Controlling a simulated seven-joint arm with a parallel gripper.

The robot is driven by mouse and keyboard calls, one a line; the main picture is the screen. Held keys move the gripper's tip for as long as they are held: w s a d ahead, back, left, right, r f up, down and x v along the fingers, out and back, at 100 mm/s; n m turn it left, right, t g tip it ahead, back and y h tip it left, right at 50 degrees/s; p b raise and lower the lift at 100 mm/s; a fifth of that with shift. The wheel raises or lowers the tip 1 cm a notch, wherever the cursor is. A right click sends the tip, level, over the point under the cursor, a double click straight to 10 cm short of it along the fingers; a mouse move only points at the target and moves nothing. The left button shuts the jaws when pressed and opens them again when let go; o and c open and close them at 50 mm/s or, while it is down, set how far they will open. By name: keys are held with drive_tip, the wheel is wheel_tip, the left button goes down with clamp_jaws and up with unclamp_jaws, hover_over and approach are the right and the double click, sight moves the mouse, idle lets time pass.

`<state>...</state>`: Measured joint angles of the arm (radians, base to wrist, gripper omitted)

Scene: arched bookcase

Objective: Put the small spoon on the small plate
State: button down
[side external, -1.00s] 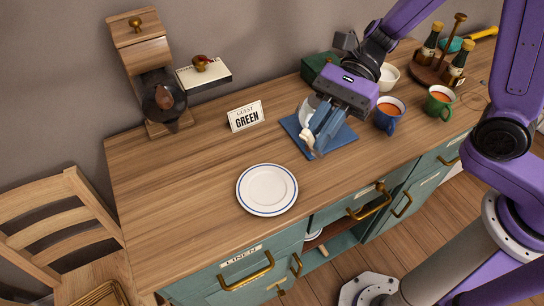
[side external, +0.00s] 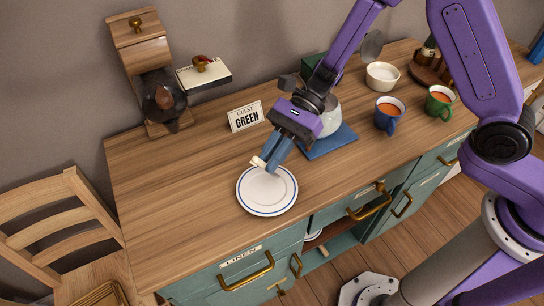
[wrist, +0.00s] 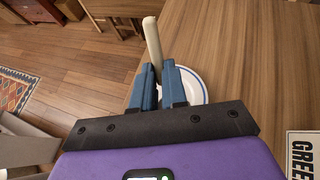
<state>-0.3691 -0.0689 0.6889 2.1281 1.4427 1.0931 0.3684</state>
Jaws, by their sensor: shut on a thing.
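The small plate (side external: 264,203) is white with a blue rim line and lies flat on the wooden counter. My gripper (side external: 268,166) is over the far part of the plate, pointing down and to the left. It is shut on the small spoon (side external: 257,161), whose pale end sticks out past the fingers. In the wrist view the pale spoon (wrist: 152,42) projects between the blue fingers of my gripper (wrist: 158,82), and the plate (wrist: 203,85) shows partly behind them. The rest of the spoon is hidden by the fingers. Whether the spoon touches the plate is not clear.
A GREEN sign (side external: 246,117) stands behind the plate. A blue cloth (side external: 330,145) with a pale pot (side external: 331,118) lies to the right. A blue mug (side external: 388,118) and a green mug (side external: 439,104) stand farther right. The counter left of the plate is clear.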

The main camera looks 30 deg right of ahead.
drive_tip(key=shift+f, duration=0.55)
drive_tip(key=shift+f, duration=0.1)
drive_tip(key=c, duration=1.2)
unclamp_jaws()
drive_tip(key=shift+o, duration=0.2)
